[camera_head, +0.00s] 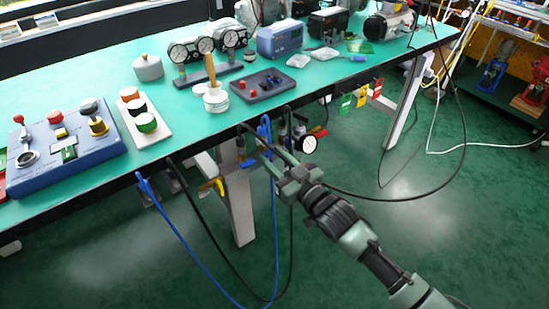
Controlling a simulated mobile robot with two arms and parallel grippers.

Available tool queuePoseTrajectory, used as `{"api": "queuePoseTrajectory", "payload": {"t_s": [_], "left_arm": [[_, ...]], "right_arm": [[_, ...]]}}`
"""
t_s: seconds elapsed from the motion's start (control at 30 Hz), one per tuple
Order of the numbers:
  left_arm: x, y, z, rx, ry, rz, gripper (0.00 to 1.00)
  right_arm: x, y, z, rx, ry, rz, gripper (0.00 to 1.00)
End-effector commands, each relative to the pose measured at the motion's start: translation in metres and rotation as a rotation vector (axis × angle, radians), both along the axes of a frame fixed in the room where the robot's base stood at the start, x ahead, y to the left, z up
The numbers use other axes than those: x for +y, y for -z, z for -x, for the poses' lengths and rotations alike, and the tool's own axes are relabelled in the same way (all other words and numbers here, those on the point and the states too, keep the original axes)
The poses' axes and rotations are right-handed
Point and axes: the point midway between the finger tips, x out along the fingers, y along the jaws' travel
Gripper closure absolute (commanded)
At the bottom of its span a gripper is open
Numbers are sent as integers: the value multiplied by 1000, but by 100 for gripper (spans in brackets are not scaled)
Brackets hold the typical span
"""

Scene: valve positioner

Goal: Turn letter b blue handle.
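My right gripper (268,156) reaches in from the lower right, under the front edge of the green-topped bench. Its two fingers point up and left and look apart, with nothing clearly between them. A small blue handle-like part (248,162) shows just left of the fingertips; I cannot tell whether they touch. Another small blue part (298,132) sits under the edge to the right, by a round white gauge (309,144). A yellow handle (212,186) hangs further left. No letter b is readable. My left gripper is not in view.
Blue hose (193,255) and black cables (465,130) hang around the gripper. A bench leg (240,205) stands left of it. The bench top carries a blue control box (68,146), gauges and a dark panel (258,85).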

Motion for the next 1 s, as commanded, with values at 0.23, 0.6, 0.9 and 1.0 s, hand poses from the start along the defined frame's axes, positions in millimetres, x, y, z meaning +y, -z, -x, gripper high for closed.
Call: {"api": "queuePoseTrajectory", "payload": {"t_s": [0.23,0.6,0.9,1.0], "left_arm": [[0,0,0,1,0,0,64],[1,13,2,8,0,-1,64],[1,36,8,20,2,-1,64],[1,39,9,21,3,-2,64]], "right_arm": [[0,0,0,0,0,1,42],[-15,0,21,2,0,2,42],[-42,0,57,1,0,2,42],[-45,0,62,0,0,1,42]]}}
